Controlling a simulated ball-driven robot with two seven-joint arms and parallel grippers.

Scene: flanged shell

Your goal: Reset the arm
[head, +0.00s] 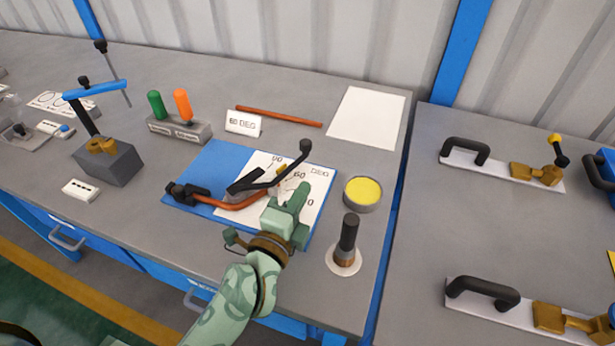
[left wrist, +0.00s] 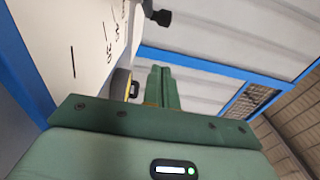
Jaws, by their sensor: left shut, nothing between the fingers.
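A bender with a black lever arm (head: 280,178) stands on a blue board (head: 210,165) in the head view. The lever points up and right to a black knob (head: 305,146). A copper-coloured tube (head: 225,206) runs along the bender from a black clamp (head: 186,195) at left. A white angle card (head: 316,190) with marks lies under it, partly hidden. My left gripper (head: 299,195) is shut and empty over the card, just right of and below the lever. Its closed fingers (left wrist: 164,86) show in the left wrist view. I cannot tell whether they touch the lever. My right gripper is not in view.
A yellow-topped tin (head: 362,193) and an upright black-handled tool (head: 347,240) stand right of the board. Behind are a "60 DEG" sign (head: 243,122), a rust-coloured rod (head: 279,117) and a blank white sheet (head: 367,117). A grey block (head: 108,165) with a blue-handled tool stands left.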

